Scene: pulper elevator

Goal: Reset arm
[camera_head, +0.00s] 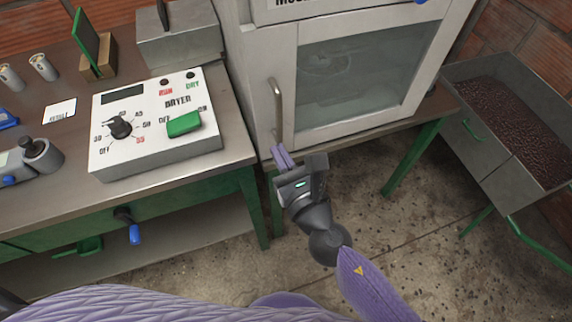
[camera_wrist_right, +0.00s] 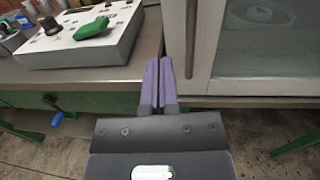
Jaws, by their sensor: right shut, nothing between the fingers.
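My right gripper (camera_head: 281,157) is in front of the gap between the table and the white cabinet, just below the cabinet door's handle (camera_head: 276,108). In the right wrist view its two purple fingers (camera_wrist_right: 159,82) are together with nothing between them. In the head view my right arm comes in from the bottom right. My left gripper is not in view.
A white dryer control box (camera_head: 140,152) with a knob and green switch sits on the metal table (camera_head: 238,148) at the left. The white cabinet (camera_head: 330,132) has a closed glass door. A metal bin (camera_head: 487,152) of dark beans stands at the right. Concrete floor lies below.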

